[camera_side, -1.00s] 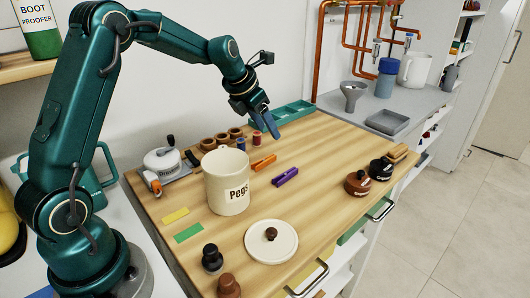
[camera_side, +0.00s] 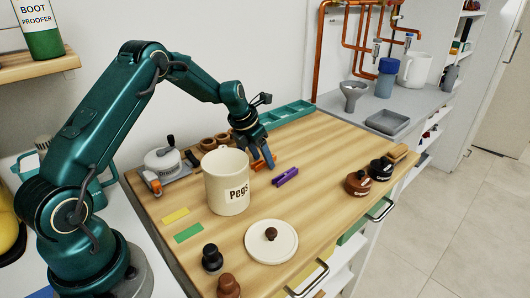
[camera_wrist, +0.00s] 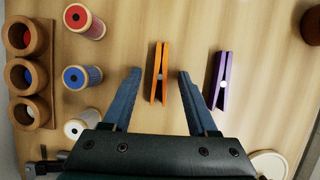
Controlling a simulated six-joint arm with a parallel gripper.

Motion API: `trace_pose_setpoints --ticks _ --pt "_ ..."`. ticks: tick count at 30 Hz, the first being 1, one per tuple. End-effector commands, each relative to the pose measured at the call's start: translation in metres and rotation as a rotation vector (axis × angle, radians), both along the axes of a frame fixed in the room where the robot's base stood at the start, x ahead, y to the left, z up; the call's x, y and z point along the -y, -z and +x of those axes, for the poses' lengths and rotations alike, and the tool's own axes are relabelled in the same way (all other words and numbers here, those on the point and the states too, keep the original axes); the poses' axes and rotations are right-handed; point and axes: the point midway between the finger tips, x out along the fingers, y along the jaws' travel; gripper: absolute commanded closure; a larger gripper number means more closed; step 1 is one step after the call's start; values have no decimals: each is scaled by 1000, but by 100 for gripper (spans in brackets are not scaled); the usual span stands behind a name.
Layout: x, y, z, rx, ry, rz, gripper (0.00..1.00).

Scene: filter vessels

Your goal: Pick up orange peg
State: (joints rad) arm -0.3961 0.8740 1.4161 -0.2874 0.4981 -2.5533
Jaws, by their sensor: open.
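The orange peg (camera_wrist: 159,72) lies on the wooden table in the wrist view, between the two open fingers of my gripper (camera_wrist: 158,78). There is a gap between the peg and each finger. In the side view my gripper (camera_side: 262,160) is low over the table, and the orange peg (camera_side: 258,166) is partly hidden behind its fingers. A purple peg (camera_wrist: 221,80) lies just right of the right finger; in the side view it (camera_side: 286,177) is to the right of my gripper. The cream jar labelled Pegs (camera_side: 226,183) stands left of my gripper.
Thread spools (camera_wrist: 82,76) and a wooden holder with round cups (camera_wrist: 28,70) are left of the pegs in the wrist view. A cream lid (camera_side: 271,241) lies near the table's front. A teal tray (camera_side: 287,113) is at the back. Bare table lies right of the purple peg.

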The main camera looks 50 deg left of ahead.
Motion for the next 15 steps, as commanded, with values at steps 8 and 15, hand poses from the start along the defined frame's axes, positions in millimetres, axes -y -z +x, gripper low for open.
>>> trace_pose_setpoints --ticks 8,15 --pt "0 0 0 0 1 0 100" --pt "0 0 0 0 1 0 100"
